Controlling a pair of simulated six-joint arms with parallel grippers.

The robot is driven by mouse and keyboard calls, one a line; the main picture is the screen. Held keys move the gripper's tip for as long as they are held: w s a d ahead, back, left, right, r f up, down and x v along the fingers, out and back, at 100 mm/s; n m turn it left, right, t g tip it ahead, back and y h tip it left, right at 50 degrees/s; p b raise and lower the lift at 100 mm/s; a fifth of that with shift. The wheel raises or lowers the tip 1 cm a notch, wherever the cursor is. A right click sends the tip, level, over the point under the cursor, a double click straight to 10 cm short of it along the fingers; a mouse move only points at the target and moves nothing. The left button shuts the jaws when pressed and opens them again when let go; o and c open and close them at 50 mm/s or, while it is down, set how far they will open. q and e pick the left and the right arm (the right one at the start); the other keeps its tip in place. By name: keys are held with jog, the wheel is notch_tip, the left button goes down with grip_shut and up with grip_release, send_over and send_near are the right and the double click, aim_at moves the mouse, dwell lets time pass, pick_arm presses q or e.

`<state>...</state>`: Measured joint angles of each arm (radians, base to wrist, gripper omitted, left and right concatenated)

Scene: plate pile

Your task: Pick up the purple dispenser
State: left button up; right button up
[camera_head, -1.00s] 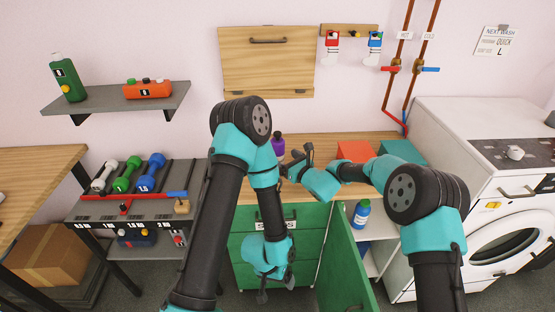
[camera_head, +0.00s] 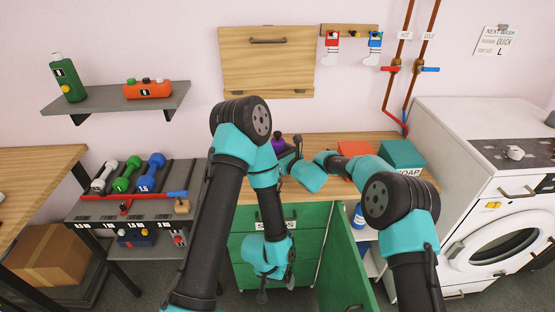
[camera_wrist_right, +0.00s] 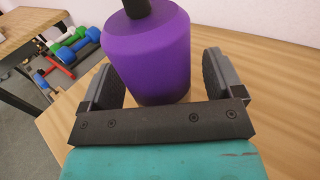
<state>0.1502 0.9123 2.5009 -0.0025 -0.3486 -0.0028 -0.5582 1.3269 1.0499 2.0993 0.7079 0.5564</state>
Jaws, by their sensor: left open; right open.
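The purple dispenser (camera_wrist_right: 148,55) stands upright on the wooden counter, with a dark neck at its top. In the head view the purple dispenser (camera_head: 278,143) is partly hidden by my arms. My right gripper (camera_wrist_right: 160,78) is open, with one finger on each side of the dispenser's body. In the head view my right gripper (camera_head: 290,148) is at the dispenser's right side. I cannot tell whether the fingers touch it. My left gripper (camera_head: 276,288) hangs low in front of the green drawers, open and empty.
An orange box (camera_head: 355,150) and a teal box (camera_head: 402,154) marked SOAP stand on the counter to the right. A green cabinet door (camera_head: 342,262) stands open below, with a blue bottle (camera_head: 359,215) inside. Dumbbells (camera_head: 125,178) sit on a rack at left.

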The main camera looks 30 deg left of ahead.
aim_at(282, 148)
jog(key=c, duration=1.3)
jog(key=shift+c, duration=0.2)
jog(key=shift+r, duration=0.15)
jog(key=shift+r, duration=1.55)
jog(key=shift+s+d+r, duration=0.1)
jog(key=shift+s+r, duration=0.05)
jog(key=shift+s, duration=0.1)
jog(key=s+d+r, duration=0.1)
jog(key=s+d, duration=0.7)
jog(key=s, duration=0.5)
jog(key=shift+r, duration=0.2)
jog(key=shift+s+d, duration=0.1)
